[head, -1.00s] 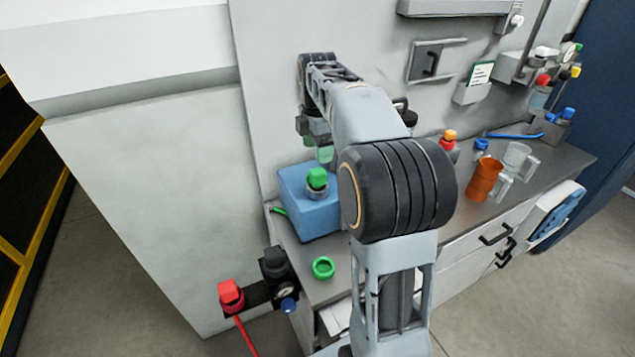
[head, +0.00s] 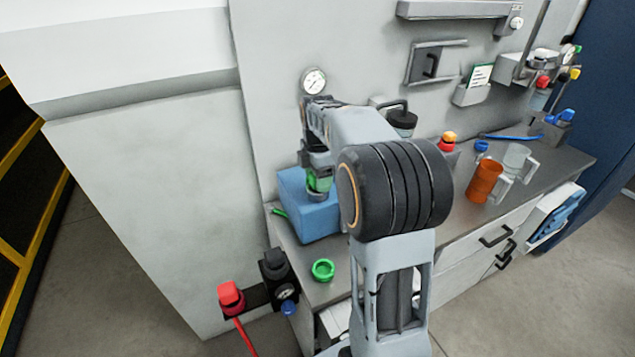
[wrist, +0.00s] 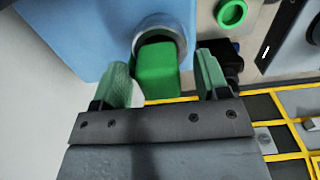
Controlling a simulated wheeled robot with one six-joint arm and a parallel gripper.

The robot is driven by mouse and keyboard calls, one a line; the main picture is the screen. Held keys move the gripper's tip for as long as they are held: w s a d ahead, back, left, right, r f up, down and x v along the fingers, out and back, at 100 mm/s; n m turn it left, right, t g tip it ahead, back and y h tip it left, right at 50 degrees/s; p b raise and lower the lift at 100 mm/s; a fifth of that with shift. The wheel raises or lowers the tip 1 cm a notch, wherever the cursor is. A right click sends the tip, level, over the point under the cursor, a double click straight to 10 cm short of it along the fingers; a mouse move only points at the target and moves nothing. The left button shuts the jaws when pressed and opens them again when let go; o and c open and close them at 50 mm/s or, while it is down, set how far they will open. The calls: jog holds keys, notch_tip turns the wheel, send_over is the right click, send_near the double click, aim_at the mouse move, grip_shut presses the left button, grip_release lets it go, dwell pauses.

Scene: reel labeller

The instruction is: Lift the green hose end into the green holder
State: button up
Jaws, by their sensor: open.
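The green hose end (wrist: 157,70) sits in a grey ring on the blue box (head: 312,218). In the head view the hose end (head: 320,183) is partly hidden by my gripper (head: 318,170). In the wrist view my gripper (wrist: 162,66) is open, with its two green fingers on either side of the hose end. A gap shows on both sides of it. The green holder (head: 323,269), a ring, is at the bench's near left corner. It also shows at the top of the wrist view (wrist: 231,13).
A black fitting with a gauge and a red knob (head: 230,297) juts out left of the green ring. An orange mug (head: 485,181), a clear mug (head: 515,158) and a dark-lidded container (head: 402,121) stand to the right. A round gauge (head: 314,81) is on the wall behind my arm.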

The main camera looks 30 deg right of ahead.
jog(key=c, duration=1.1)
jog(key=shift+r, duration=0.15)
jog(key=shift+r, duration=0.6)
jog(key=s+d+r, duration=0.1)
jog(key=r, duration=0.1)
jog(key=s+d+r, duration=0.1)
jog(key=r, duration=0.1)
jog(key=s+d+r, duration=0.1)
jog(key=r, duration=0.2)
jog(key=shift+d, duration=0.25)
jog(key=s+d+r, duration=0.5)
jog(key=s+d, duration=0.1)
jog(key=d, duration=0.1)
notch_tip(320, 180, up, 7)
jog(key=p, duration=0.6)
jog(key=shift+d+f, duration=0.1)
jog(key=shift+f, duration=0.05)
jog(key=shift+f, duration=0.15)
